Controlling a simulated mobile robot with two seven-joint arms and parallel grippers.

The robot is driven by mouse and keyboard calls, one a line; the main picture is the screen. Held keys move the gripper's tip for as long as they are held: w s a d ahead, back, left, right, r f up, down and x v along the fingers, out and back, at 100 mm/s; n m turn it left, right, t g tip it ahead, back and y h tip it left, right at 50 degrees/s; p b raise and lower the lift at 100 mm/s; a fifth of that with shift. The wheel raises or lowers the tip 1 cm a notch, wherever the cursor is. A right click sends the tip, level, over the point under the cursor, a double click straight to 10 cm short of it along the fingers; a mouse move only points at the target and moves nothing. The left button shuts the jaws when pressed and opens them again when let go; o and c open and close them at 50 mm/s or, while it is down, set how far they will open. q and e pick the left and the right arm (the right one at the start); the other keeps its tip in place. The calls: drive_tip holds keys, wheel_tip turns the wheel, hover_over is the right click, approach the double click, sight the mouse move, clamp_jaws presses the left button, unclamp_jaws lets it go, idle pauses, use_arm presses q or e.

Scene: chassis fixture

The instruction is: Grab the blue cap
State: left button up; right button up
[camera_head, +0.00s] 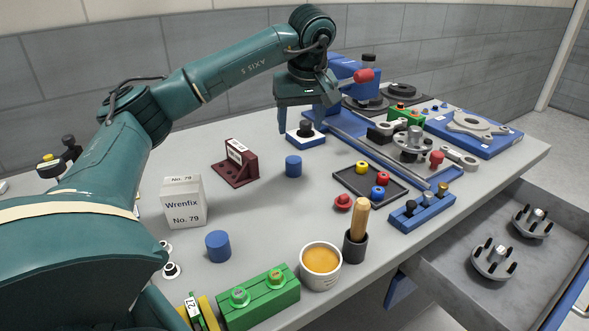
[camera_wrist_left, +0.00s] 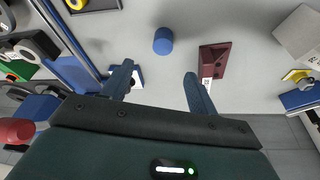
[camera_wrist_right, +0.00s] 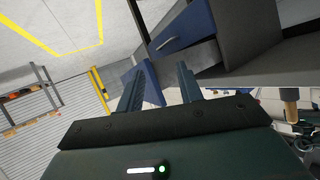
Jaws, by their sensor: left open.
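A small blue cap (camera_head: 377,192) sits in the dark shallow tray (camera_head: 345,181), beside yellow and red caps. Two larger plain blue cylinders stand on the bench: one at the middle (camera_head: 293,166), one nearer the front left (camera_head: 217,246). The middle cylinder also shows in the left wrist view (camera_wrist_left: 163,40), ahead of my fingers. My left gripper (camera_head: 303,118) is open and empty, above the bench behind and left of the tray. Its spread fingers show in the left wrist view (camera_wrist_left: 159,72). My right gripper (camera_wrist_right: 159,72) is open and empty, away from the bench top.
A blue-white block with a black knob (camera_head: 305,131) lies under my left gripper. A maroon bracket (camera_head: 236,167) and white box (camera_head: 184,202) are left. A cup (camera_head: 320,266), wooden-handled tool (camera_head: 358,220) and loose red cap (camera_head: 343,202) stand in front. An open drawer (camera_head: 455,270) is at right.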

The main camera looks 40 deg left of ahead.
sight(294, 160)
use_arm(q)
drive_tip(key=x, duration=0.7)
drive_tip(key=shift+s+f, duration=0.1)
drive_tip(key=shift+f, duration=0.2)
drive_tip(key=shift+a+x, duration=0.15)
drive_tip(key=shift+x, duration=1.2)
drive_tip(key=shift+a+x, duration=0.1)
drive_tip(key=shift+x, duration=1.25)
drive_tip(key=shift+s, duration=0.1)
drive_tip(key=shift+c, duration=0.2)
drive_tip(key=c, duration=1)
drive_tip(key=shift+r, duration=0.1)
